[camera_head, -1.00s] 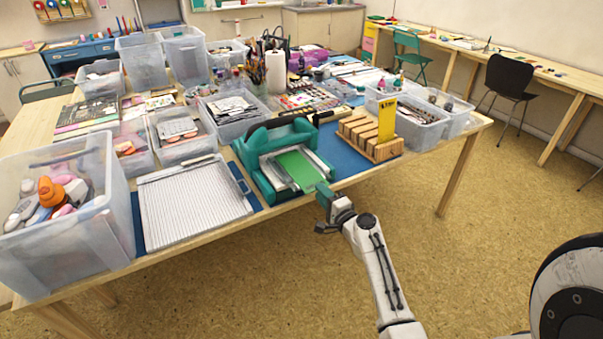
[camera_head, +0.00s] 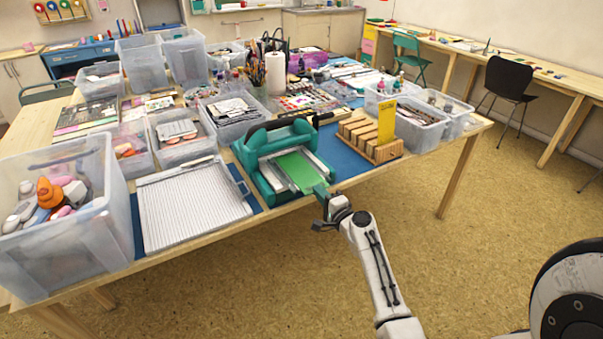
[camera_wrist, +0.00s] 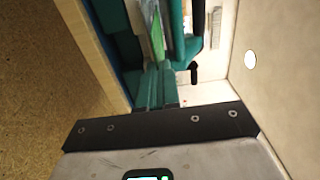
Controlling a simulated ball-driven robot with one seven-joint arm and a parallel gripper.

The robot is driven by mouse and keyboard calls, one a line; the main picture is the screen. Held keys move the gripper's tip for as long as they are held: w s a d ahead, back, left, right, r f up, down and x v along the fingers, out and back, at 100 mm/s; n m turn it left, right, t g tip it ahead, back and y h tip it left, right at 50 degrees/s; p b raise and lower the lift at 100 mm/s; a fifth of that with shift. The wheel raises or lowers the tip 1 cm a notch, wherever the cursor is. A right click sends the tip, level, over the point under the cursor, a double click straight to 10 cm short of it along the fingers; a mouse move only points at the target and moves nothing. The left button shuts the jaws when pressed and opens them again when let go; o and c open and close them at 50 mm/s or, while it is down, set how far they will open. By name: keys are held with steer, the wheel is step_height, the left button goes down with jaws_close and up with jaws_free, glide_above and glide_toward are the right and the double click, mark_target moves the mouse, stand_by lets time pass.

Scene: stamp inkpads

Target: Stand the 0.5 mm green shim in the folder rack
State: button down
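The green shim (camera_head: 297,168) is a thin flat green sheet. It lies on the grey bed of a teal press-like machine at the table's front edge. My gripper (camera_head: 320,187) is at the shim's near edge, level with the bed. In the wrist view, my gripper's teal fingers (camera_wrist: 158,80) are close together, and the shim (camera_wrist: 156,35) runs out from their tips. They look shut on its edge, though the contact itself is hidden. The folder rack (camera_head: 360,137) is a slotted wooden block right of the machine, with a yellow upright panel (camera_head: 386,120) in it.
The teal machine (camera_head: 262,150) has raised sides around the shim. A ribbed white board (camera_head: 190,205) lies to its left. Clear bins (camera_head: 420,128) stand behind and right of the rack. A strip of blue mat (camera_head: 340,160) is bare between machine and rack. Open floor lies in front.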

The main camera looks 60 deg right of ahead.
steer(key=shift+r, duration=0.1)
steer(key=shift+s+a+r+p, duration=0.2)
steer(key=shift+s+r+p, duration=0.1)
steer(key=shift+r+p, duration=0.25)
steer(key=shift+s+a+r+p, duration=0.15)
steer(key=shift+s+r+p, duration=0.1)
steer(key=shift+r+p, duration=0.25)
